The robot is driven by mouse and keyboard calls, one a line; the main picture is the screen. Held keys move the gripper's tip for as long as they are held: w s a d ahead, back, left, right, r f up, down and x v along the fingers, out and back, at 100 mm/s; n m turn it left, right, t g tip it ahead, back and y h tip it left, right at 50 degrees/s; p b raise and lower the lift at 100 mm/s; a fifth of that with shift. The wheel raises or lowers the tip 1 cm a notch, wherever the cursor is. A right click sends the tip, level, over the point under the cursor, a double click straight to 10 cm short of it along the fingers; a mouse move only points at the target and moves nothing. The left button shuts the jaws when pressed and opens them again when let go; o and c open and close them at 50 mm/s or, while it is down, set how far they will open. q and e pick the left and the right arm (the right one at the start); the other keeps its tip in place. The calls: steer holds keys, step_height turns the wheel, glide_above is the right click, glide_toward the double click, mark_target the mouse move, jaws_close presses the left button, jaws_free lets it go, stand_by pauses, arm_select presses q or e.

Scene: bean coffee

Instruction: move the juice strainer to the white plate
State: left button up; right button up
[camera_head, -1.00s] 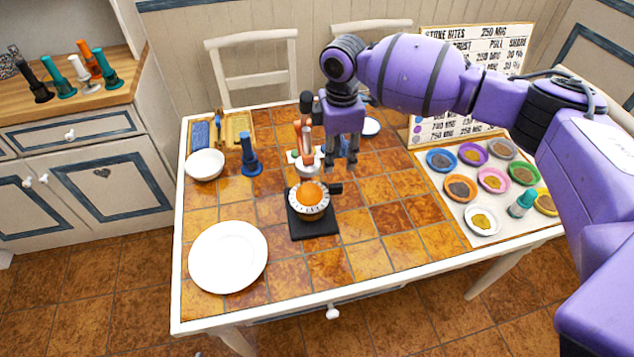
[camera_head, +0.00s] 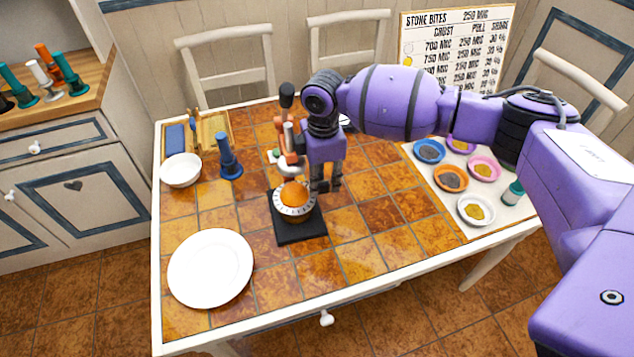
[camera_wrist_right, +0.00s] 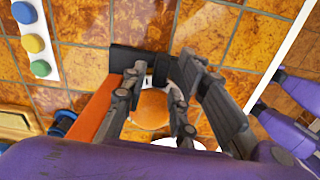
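The juice strainer (camera_head: 291,213) is a white ribbed ring under an orange dome (camera_head: 294,192). It sits on a black square base (camera_head: 303,235) in the middle of the tiled table. The white plate (camera_head: 210,268) lies empty at the table's front left. My right gripper (camera_head: 326,185) points down just right of the strainer, where its dark handle is hidden in the head view. My left gripper is out of view.
Behind the strainer stands an orange-and-white appliance (camera_head: 291,143). A blue tamper (camera_head: 228,158) and a white bowl (camera_head: 181,170) stand to its left. A white board (camera_head: 510,207) with coloured dishes is at right. The tiles between strainer and plate are clear.

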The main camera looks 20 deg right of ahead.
steer(key=shift+f, duration=0.15)
steer(key=shift+c, duration=0.6)
jaws_close()
